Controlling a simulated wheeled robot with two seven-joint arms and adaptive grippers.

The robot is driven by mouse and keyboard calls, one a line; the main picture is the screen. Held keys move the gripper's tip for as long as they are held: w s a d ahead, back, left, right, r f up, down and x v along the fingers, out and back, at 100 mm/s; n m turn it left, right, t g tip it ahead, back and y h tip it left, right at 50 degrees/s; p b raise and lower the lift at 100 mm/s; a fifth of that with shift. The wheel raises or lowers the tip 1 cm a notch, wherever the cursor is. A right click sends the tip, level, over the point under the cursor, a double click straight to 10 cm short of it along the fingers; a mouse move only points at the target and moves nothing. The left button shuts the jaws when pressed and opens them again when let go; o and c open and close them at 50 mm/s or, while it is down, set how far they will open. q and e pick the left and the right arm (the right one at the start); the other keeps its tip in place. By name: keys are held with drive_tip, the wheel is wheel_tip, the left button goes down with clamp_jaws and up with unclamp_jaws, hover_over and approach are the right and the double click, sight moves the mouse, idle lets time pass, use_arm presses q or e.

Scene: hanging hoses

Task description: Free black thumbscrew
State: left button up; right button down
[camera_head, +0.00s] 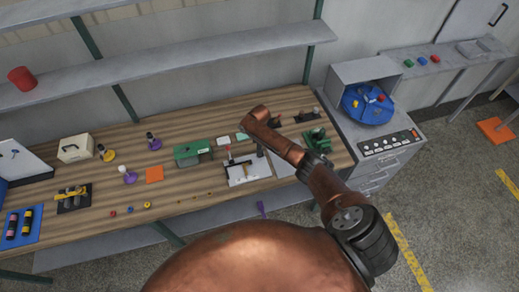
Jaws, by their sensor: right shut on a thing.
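My right arm reaches in from the lower right and bends over the wooden bench. My right gripper (260,150) is small and dark in this view, low beside a white board (237,180). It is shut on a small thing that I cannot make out. The white board carries a small brown part and an upright piece with a red top (229,153). I cannot pick out the black thumbscrew for certain; it is too small or hidden by the gripper and arm. My left gripper is not in view.
A green box (192,150) stands left of the white board. A green vise (318,140) and a dark fixture (304,117) are at the right end of the bench. A grey cabinet with a blue turntable (370,110) stands right.

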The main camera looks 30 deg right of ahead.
drive_tip(key=shift+n, duration=0.5)
drive_tip(key=c, duration=1.7)
unclamp_jaws()
wheel_tip(320, 180, up, 12)
